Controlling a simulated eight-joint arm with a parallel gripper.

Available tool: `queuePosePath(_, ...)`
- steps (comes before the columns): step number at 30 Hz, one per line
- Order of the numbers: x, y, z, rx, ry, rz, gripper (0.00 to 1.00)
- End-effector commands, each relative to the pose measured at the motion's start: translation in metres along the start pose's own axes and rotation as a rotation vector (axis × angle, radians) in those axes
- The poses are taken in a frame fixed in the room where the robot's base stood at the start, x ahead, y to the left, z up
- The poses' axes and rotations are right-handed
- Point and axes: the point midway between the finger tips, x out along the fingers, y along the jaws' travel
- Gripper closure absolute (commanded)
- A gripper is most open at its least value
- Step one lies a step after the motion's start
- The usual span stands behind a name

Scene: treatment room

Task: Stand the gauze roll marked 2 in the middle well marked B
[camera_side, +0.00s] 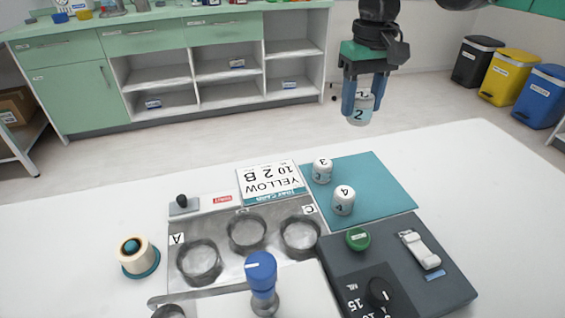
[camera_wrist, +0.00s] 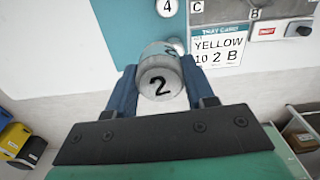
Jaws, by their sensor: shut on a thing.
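My gripper (camera_side: 364,100) is shut on the white gauze roll marked 2 (camera_side: 359,112), held upright high above the far side of the table. In the wrist view the roll (camera_wrist: 160,84) sits between the blue fingers, its 2 facing the camera. The steel tray (camera_side: 222,267) lies on the table, with round wells. The middle well (camera_side: 246,232) shows empty; its own letter is hard to see in the side view. The well by label A (camera_side: 199,262) and the well by label C (camera_side: 300,237) also look empty. The tray card (camera_side: 271,182) reads YELLOW, 10 2 B.
Rolls marked 3 (camera_side: 322,170) and 4 (camera_side: 343,200) stand on the teal mat (camera_side: 385,185). A blue-topped knob (camera_side: 261,272) rises at the tray's front. A dark device (camera_side: 440,285) with a green button lies right; a cream round item (camera_side: 137,256) stands left.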

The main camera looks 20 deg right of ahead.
Motion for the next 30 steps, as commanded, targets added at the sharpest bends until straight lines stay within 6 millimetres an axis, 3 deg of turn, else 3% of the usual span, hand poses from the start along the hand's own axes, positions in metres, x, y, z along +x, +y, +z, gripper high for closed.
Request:
queuePosePath(1,0.011,-0.027,-0.003,-0.044,0.000,0.000,1.00)
queuePosePath(6,0.047,-0.107,0.001,-0.157,0.001,-0.001,1.00)
queuePosePath(12,0.080,-0.171,0.020,-0.247,0.001,-0.001,1.00)
queuePosePath(18,0.094,-0.196,0.031,-0.281,0.001,-0.002,1.00)
queuePosePath(30,0.131,-0.197,0.031,-0.282,0.001,-0.002,1.00)
